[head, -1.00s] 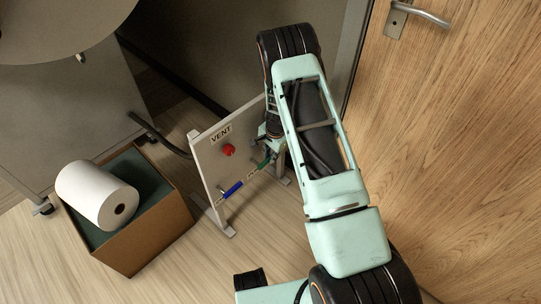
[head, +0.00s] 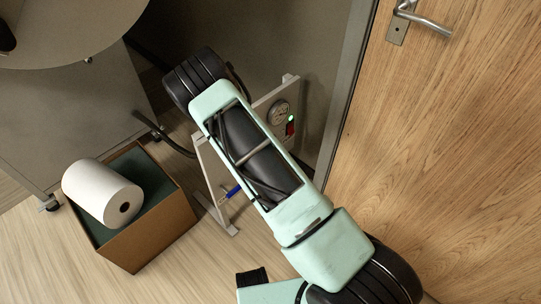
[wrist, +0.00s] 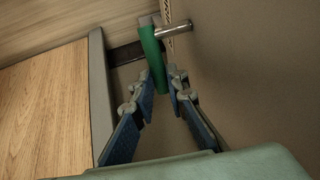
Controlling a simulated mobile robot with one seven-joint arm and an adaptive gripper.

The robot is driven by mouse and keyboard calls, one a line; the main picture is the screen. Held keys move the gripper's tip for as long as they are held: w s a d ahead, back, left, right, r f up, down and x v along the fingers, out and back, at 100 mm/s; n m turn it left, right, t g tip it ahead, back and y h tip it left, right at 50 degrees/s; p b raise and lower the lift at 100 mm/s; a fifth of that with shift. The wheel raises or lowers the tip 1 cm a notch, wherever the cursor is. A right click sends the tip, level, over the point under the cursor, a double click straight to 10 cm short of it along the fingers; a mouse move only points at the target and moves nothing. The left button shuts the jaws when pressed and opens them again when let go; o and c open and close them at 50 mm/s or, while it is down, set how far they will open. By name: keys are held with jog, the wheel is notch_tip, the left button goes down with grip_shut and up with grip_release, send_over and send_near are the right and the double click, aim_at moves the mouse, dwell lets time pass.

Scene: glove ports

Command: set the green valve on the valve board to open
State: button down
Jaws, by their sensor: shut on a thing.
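The valve board (head: 212,172) stands upright on feet on the floor in the head view, its middle hidden by my arm. The green valve's handle (wrist: 151,55) shows in the wrist view as a green bar beside a metal stub pipe. My gripper (wrist: 162,84) is shut on this handle, with its near end between the blue-padded fingers. In the head view my arm hides both the gripper and the green valve. The handle's angle against its pipe cannot be read surely.
A blue valve handle (head: 233,191) sits low on the board; a gauge (head: 279,113) and a red switch (head: 290,130) sit at its right. A cardboard box (head: 160,225) with a white roll (head: 100,192) stands left. A wooden door (head: 455,150) is close on the right.

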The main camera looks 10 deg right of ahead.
dwell(0.4)
jog(key=c, duration=1.9)
grip_release()
jog(key=v, duration=1.2)
